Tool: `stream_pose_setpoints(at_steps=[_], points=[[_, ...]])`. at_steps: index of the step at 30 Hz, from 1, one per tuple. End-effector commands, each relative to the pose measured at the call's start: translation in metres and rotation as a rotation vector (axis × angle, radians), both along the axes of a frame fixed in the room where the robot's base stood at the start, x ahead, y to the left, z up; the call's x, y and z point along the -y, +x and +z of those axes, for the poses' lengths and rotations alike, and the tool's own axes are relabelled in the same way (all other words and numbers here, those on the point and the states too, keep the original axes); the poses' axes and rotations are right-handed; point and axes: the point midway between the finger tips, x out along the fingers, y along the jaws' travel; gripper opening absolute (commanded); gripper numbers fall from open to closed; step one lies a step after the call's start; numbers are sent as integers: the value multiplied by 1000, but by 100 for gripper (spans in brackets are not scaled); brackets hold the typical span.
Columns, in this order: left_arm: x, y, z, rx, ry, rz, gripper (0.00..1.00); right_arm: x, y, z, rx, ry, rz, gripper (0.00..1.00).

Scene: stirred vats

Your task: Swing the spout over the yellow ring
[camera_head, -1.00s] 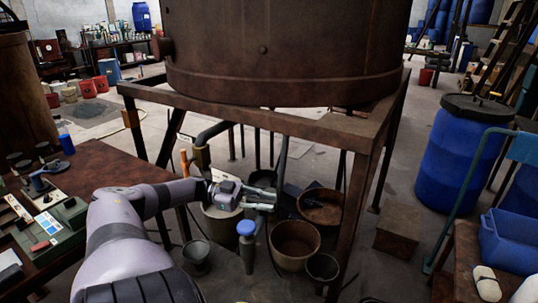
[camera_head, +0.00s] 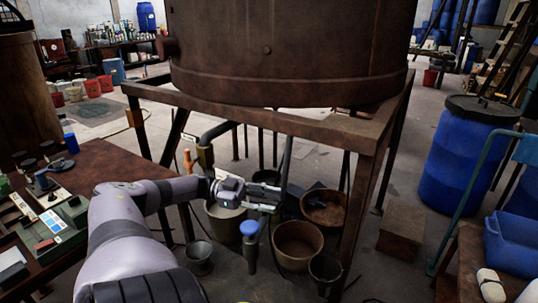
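My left gripper (camera_head: 268,197) reaches in under the vat's frame. Its fingers look apart, and I see nothing clearly held between them. A small bit of yellow (camera_head: 243,301) shows at the bottom edge, perhaps part of the yellow ring; the rest is out of view. My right gripper is not in view.
The brown vat (camera_head: 285,55) stands on a rusty frame (camera_head: 330,130) above my gripper. Several buckets, one brown (camera_head: 297,245), stand beneath. A cluttered table (camera_head: 110,165) is at left. A blue barrel (camera_head: 460,160) and a blue bin (camera_head: 512,245) are at right.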

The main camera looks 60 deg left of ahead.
Motion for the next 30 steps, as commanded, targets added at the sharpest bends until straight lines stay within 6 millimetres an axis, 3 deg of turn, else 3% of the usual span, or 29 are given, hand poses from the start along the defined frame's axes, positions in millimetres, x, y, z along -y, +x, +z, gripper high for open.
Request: stream_pose_setpoints(at_steps=[30], points=[[1,2,76,6,-2,-2,35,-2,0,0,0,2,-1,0]])
